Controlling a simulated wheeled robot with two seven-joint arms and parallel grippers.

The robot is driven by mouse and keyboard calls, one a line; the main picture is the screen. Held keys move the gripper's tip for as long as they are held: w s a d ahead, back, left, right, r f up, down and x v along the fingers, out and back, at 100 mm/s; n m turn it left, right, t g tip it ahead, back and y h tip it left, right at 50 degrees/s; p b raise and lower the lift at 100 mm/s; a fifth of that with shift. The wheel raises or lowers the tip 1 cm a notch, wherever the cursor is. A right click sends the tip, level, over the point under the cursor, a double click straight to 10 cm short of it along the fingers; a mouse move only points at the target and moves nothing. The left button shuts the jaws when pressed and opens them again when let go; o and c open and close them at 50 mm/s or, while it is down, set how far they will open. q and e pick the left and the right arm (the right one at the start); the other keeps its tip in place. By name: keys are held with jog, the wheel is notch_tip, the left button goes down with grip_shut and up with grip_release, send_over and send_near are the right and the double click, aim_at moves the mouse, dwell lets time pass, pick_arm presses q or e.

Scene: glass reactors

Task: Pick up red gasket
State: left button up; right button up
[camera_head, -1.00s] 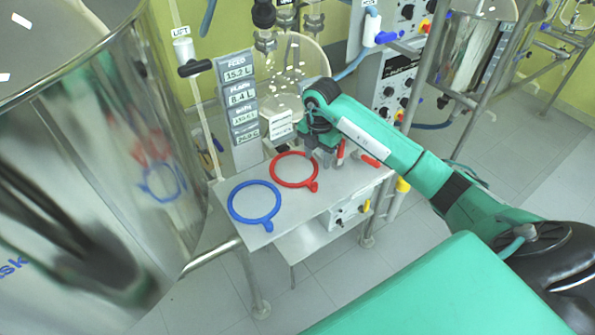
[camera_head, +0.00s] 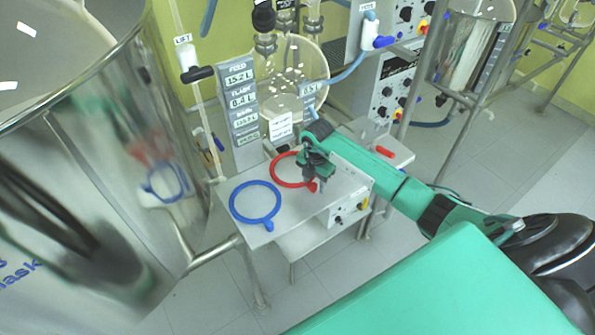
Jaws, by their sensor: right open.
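The red gasket (camera_head: 281,182) is a ring with a small tab, lying flat on a small grey metal table (camera_head: 236,236). It is partly hidden by my right gripper (camera_head: 310,184), which hangs over its right side, close to the tab. The right gripper points down and is open; I cannot tell whether its fingers touch the gasket. My right arm comes in from the right. My left gripper does not show.
A blue gasket (camera_head: 232,203) lies on the table just left of the red one. A stack of display panels (camera_head: 241,100) and a glass flask (camera_head: 296,75) stand behind. A large steel vessel (camera_head: 90,150) fills the left. A red-handled part (camera_head: 385,151) lies at the table's right.

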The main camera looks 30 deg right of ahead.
jog(key=shift+c, duration=0.2)
grip_shut()
jog(key=shift+r, duration=0.1)
jog(key=shift+w+r+b, duration=0.1)
jog(key=shift+r+b, duration=0.3)
jog(key=shift+r, duration=0.25)
jog(key=shift+s+d+r+b, duration=0.1)
jog(key=shift+s+r+b, duration=0.4)
jog(key=shift+r, duration=0.4)
jog(key=s+d+b, duration=0.1)
jog(key=s+b, duration=0.2)
jog(key=s, duration=1.4)
jog(key=shift+b, duration=0.35)
